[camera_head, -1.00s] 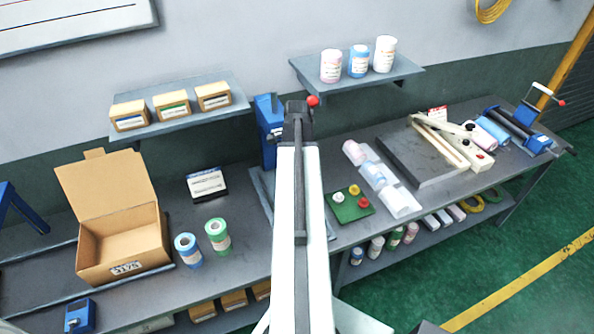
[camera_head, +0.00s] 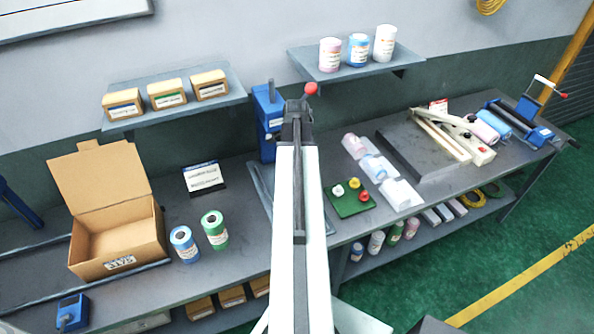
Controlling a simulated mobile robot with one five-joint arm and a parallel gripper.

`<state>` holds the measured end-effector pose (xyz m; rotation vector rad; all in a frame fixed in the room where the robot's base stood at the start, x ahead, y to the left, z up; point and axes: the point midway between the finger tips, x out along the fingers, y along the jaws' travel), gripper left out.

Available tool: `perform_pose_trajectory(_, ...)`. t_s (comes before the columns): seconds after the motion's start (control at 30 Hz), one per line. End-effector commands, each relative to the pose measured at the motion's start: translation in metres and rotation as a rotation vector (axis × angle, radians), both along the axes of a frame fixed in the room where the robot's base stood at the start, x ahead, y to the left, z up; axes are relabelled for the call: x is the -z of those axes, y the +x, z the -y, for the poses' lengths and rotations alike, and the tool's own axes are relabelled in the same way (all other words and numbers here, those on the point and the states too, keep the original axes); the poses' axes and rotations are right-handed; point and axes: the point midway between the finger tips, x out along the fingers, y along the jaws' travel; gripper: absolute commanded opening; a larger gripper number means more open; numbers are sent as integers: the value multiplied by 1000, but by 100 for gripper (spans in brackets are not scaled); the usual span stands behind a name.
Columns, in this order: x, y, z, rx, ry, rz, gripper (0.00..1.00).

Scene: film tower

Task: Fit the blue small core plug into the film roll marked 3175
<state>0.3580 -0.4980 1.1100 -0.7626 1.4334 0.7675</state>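My gripper (camera_head: 297,108) is at the far end of my raised arm, in front of the blue press; its fingers are too small and dark to read, and no object shows clearly in it. A green pad (camera_head: 365,208) right of my arm carries a white, a yellow and a red piece. I see no blue plug on it. Clear-wrapped rolls (camera_head: 379,169) lie behind the pad, pinkish, bluish and whitish; their marks are unreadable. A blue roll (camera_head: 184,246) and a green roll (camera_head: 215,231) stand left of my arm.
A blue press (camera_head: 267,121) stands behind my gripper, with a red knob (camera_head: 311,88) beside it. A sealer (camera_head: 455,137) and a blue roller stand (camera_head: 525,120) are on the right bench. A lower shelf holds more rolls.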

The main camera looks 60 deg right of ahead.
Motion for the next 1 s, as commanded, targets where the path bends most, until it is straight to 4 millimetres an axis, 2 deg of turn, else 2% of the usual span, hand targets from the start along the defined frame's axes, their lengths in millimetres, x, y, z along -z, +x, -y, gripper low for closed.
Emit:
perform_pose_trajectory(0.57,0,-1,0,1,0,0,4)
perform_pose_trajectory(1.0,8,-1,1,2,0,0,4)
